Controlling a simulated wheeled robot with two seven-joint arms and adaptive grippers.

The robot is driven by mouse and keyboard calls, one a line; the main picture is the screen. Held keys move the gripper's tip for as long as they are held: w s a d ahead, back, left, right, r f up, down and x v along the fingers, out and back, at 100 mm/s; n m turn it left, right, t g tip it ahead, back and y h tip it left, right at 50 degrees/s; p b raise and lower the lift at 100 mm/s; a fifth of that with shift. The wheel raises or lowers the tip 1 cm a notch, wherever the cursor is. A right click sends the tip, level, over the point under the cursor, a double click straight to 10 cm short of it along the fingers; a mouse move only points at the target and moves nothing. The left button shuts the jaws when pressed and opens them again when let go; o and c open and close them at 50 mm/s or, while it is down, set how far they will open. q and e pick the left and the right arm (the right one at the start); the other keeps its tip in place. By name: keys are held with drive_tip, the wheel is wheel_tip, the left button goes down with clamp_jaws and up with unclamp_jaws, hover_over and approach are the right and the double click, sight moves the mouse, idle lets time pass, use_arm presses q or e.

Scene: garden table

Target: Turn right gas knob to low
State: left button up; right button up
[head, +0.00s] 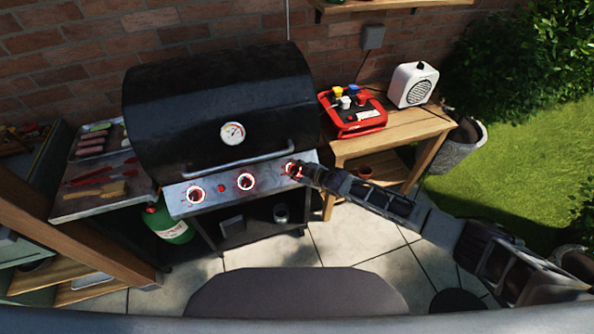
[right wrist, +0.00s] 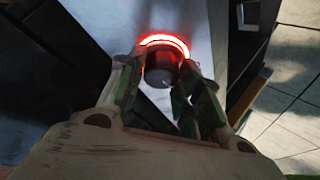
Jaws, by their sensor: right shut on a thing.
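The black grill (head: 218,105) stands with its lid closed against the brick wall. Its steel front panel (head: 222,196) carries three knobs with red-lit rings, the left knob (head: 196,194), the middle knob (head: 246,181) and the right knob (head: 289,168). My right gripper (head: 300,171) is at the right knob and partly hides it. In the right wrist view the right gripper (right wrist: 166,88) is shut on the dark right knob (right wrist: 160,68), with the red glowing ring behind it. The knob's pointer and setting cannot be read. My left gripper is not in view.
A left side shelf (head: 100,200) holds a tray of food and tongs. A green gas bottle (head: 170,226) stands below. To the right, a wooden table (head: 400,135) bears a red caddy (head: 352,118) and a white speaker (head: 411,85). Paving in front is clear.

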drive_tip(key=shift+n+g, duration=0.6)
drive_tip(key=shift+n, duration=1.1)
drive_tip(key=shift+s+a+f+n, duration=0.1)
drive_tip(key=shift+s+f+n, duration=0.05)
drive_tip(key=shift+n, duration=0.25)
drive_tip(key=o, duration=1)
drive_tip(key=shift+d+r, duration=0.35)
drive_tip(key=shift+r, duration=0.05)
drive_tip(key=v, duration=1.1)
drive_tip(key=shift+a+r+m, duration=0.15)
drive_tip(key=shift+r+m, duration=0.05)
drive_tip(key=shift+m, duration=0.1)
